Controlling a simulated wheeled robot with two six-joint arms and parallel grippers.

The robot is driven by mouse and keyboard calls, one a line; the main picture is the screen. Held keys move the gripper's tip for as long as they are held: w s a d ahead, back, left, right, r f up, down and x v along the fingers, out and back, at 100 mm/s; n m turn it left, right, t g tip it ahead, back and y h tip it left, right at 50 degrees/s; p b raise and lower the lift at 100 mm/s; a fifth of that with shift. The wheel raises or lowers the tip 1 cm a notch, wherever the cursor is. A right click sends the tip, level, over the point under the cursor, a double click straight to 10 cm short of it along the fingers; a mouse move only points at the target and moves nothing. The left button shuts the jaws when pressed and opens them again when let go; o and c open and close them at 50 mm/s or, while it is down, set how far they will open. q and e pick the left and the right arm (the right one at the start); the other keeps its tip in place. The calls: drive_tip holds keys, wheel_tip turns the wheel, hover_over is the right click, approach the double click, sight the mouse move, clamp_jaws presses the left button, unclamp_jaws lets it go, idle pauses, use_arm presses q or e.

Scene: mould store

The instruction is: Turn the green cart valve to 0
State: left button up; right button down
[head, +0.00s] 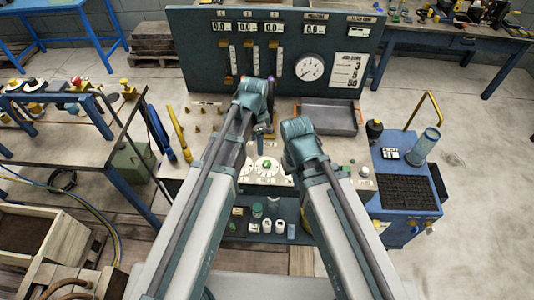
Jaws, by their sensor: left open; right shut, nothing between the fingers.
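A small green knob (267,164) sits at the middle of a round white dial on the front of the bench, between my two arms. I cannot tell whether it is the cart valve, and its pointer and numbers are too small to read. My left gripper (264,127) is open and empty, over the bench beyond the dial, partly hidden by its wrist. My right gripper (298,129) is to the right of the dial. It is shut and empty, with its fingers mostly hidden behind the wrist.
A blue cart (403,168) with a black grate, a cylinder and a yellow handle stands at the right. A grey tray (329,116) lies on the bench below the gauge panel (279,22). Small jars (279,227) stand below the bench. Open floor lies right of the cart.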

sight(267, 163)
use_arm(q)
drive_tip(key=w+d+m, duration=0.1)
drive_tip(key=m, duration=0.1)
drive_tip(key=w+d+m, duration=0.1)
drive_tip(key=d+m, duration=0.1)
drive_tip(key=shift+d, duration=0.1)
wheel_tip(267, 163, down, 14)
drive_tip(key=b, duration=1.3)
drive_tip(key=shift+r+b, duration=0.15)
drive_tip(key=shift+b, duration=0.25)
drive_tip(key=shift+c, duration=0.3)
clamp_jaws()
